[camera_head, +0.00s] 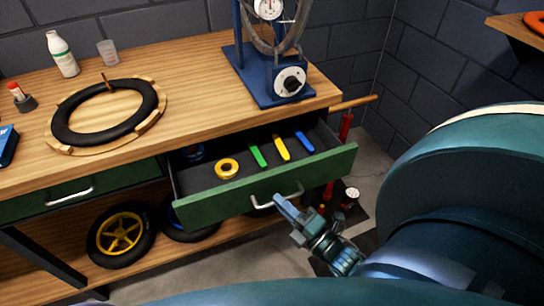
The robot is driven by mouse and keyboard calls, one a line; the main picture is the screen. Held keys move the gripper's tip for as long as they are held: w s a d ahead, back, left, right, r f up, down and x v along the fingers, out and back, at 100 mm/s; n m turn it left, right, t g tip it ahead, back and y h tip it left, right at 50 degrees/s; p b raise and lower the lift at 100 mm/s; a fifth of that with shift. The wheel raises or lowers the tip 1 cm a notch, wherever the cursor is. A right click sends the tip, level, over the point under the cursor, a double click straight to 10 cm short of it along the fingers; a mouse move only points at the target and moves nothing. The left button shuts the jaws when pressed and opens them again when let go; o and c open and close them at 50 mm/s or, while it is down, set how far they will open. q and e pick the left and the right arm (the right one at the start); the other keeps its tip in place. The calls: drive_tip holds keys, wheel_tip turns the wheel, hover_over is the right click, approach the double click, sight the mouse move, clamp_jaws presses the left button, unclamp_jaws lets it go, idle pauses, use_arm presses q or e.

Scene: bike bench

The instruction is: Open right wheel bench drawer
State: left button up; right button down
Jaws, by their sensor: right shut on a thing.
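The right bench drawer (232,199) has a green front and stands pulled out from under the wooden bench top (203,99). Inside it lie a yellow tape roll (227,168) and green, yellow and blue tyre levers (281,148). Its silver handle (266,203) is on the front face. My right gripper (280,204) is at the right part of this handle and shut on it; the fingertips partly cover the handle. My left gripper is not in view.
The left drawer (100,187) is shut. A blue truing stand (262,82) and a tyre on a wooden ring (105,112) are on the bench. Wheels (121,236) sit on the lower shelf. A red pump (345,128) and a small can (350,197) stand right of the drawer.

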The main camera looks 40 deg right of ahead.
drive_tip(key=s+a+p, duration=0.1)
drive_tip(key=s, duration=0.5)
drive_tip(key=shift+a, duration=0.25)
drive_tip(key=c, duration=1.5)
unclamp_jaws()
drive_tip(key=b+v, duration=0.1)
drive_tip(key=v, duration=1.2)
drive_tip(key=shift+d+b, duration=0.1)
drive_tip(key=shift+b, duration=0.3)
